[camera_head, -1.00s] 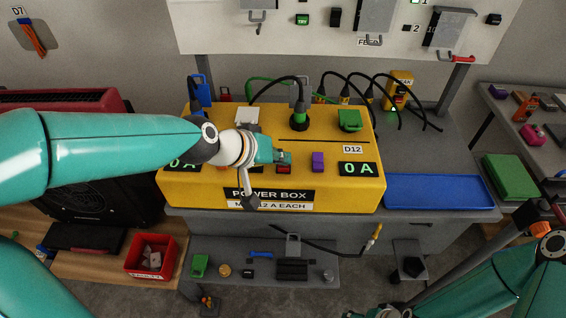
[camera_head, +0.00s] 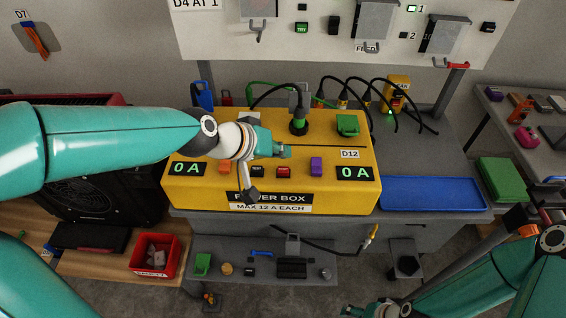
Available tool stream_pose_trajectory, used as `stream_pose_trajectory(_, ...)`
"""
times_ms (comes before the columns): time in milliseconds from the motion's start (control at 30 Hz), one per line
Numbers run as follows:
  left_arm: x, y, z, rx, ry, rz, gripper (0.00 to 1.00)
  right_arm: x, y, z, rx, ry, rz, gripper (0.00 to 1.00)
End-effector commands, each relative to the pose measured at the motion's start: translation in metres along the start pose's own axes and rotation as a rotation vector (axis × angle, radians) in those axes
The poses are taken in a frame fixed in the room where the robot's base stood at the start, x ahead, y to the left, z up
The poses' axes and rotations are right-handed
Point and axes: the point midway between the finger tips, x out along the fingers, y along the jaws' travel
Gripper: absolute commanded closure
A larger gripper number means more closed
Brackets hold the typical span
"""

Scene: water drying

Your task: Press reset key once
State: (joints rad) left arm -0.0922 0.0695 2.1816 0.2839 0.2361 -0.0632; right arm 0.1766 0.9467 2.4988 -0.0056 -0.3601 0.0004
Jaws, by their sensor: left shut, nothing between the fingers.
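The yellow power box (camera_head: 340,200) stands on the grey bench with a row of keys on its front slope. The row holds an orange key (camera_head: 224,167), a black key (camera_head: 257,171), a red key (camera_head: 284,172) and a purple key (camera_head: 316,165). The small labels are too blurred to tell surely which is reset. My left gripper (camera_head: 288,151) is shut and empty. Its tip is just above and behind the red key in the picture, apart from it. My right gripper (camera_head: 378,310) is at the bottom edge, its fingers unclear.
Two displays on the box read 0 A. A green plug (camera_head: 298,124) with a black cable and a green block (camera_head: 347,124) are behind the gripper. A blue tray (camera_head: 435,194) lies to the right. A red bin (camera_head: 153,255) is at lower left.

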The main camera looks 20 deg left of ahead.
Motion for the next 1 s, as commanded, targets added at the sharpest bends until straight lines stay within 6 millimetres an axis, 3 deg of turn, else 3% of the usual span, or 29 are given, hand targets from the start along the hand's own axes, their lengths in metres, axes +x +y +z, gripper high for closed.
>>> stream_pose_trajectory(33, -0.008, 0.006, -0.006, 0.0, 0.0, 0.0, 1.0, -0.01, -0.004, 0.0, 0.0, 0.0, 0.0, 0.3)
stream_pose_trajectory(233, -0.018, 0.013, -0.013, -0.001, 0.0, 0.0, 1.0, -0.022, -0.008, 0.0, 0.0, 0.0, 0.0, 0.3)
stream_pose_trajectory(1000, -0.017, 0.012, -0.013, -0.001, 0.0, 0.0, 1.0, -0.021, -0.008, 0.0, 0.0, 0.0, 0.0, 0.3)
